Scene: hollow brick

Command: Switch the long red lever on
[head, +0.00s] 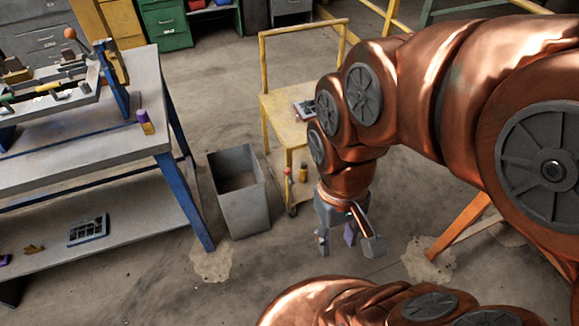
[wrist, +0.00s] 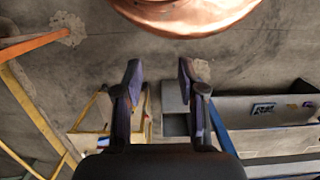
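I cannot make out a clearly long red lever in either view. An orange-red ball knob (head: 70,33) sits on a thin arm of the device at the back of the workbench, at the upper left of the head view; whether it is the lever, and its position, I cannot tell. A small red-tipped upright piece (head: 287,173) shows by the yellow cart's near leg. My gripper (head: 348,241) hangs pointing down over bare floor, right of the grey bin and far from the workbench. In the wrist view its two fingers (wrist: 160,72) stand apart with nothing between them.
The grey workbench (head: 120,130) with blue legs fills the left. A grey open bin (head: 242,205) stands between it and my gripper. A yellow cart (head: 285,118) is behind my arm. Green and grey cabinets (head: 165,24) line the back. The floor around my gripper is clear.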

